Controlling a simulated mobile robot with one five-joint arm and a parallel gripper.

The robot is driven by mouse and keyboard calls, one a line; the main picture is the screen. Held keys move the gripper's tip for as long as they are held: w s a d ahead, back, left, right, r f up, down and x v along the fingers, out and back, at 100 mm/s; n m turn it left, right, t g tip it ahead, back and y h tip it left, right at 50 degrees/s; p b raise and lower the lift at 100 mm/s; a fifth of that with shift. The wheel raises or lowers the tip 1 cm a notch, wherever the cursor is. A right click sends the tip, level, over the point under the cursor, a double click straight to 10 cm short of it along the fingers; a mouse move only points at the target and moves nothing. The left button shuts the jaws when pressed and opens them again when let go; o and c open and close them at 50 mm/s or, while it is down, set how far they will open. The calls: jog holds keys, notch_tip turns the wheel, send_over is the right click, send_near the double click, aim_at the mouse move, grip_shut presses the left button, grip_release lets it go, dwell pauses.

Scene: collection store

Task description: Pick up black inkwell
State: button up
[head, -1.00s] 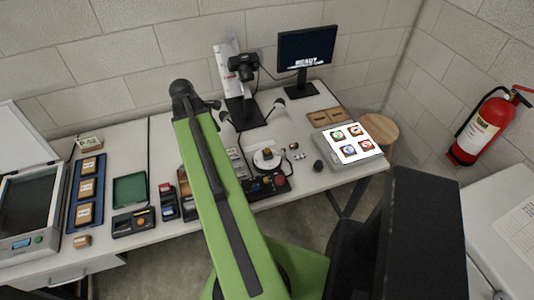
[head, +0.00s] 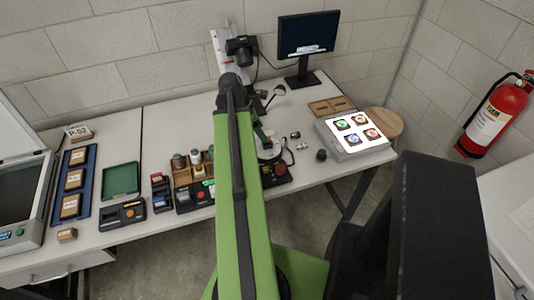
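A small black rounded object (head: 321,155), which may be the black inkwell, stands on the white table just left of the light panel. It is too small to be sure. Several small jars (head: 195,157) stand in a wooden tray left of my arm; none is clearly a black inkwell. My green arm reaches up the middle of the view, over the table, and ends in a dark joint. My gripper does not show; the arm hides what lies beyond that joint.
A light panel (head: 381,147) with several round coloured items lies at the right table end. A camera stand (head: 243,48) and a monitor (head: 309,37) stand at the back. A green tray (head: 121,180) and a blue tray (head: 88,160) lie left. A fire extinguisher (head: 495,118) hangs right.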

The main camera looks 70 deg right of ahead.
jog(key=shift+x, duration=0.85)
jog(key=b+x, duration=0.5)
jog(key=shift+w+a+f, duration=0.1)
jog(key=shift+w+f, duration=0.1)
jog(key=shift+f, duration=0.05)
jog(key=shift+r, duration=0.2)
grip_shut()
